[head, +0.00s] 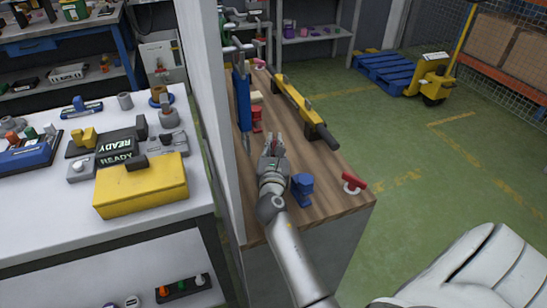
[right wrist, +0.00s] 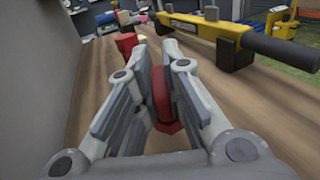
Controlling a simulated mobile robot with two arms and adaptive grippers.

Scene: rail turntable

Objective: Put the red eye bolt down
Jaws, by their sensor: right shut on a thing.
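My right gripper (head: 273,146) is low over the wooden bench top (head: 325,182) in the head view. In the right wrist view, the gripper (right wrist: 152,70) is shut on the red eye bolt (right wrist: 161,94). The eye bolt's ring shows nearly edge-on between the fingers, with its wider red base below. It looks upright and close to the wood; I cannot tell whether it touches. In the head view the fingers hide it. My left gripper is not in view.
A red tool (head: 256,118) stands just beyond the gripper. A long yellow tool (head: 296,97) lies to the right. A blue part (head: 302,187) and a red-and-white part (head: 354,183) are nearer the front edge. A pale post (head: 213,110) rises at the left.

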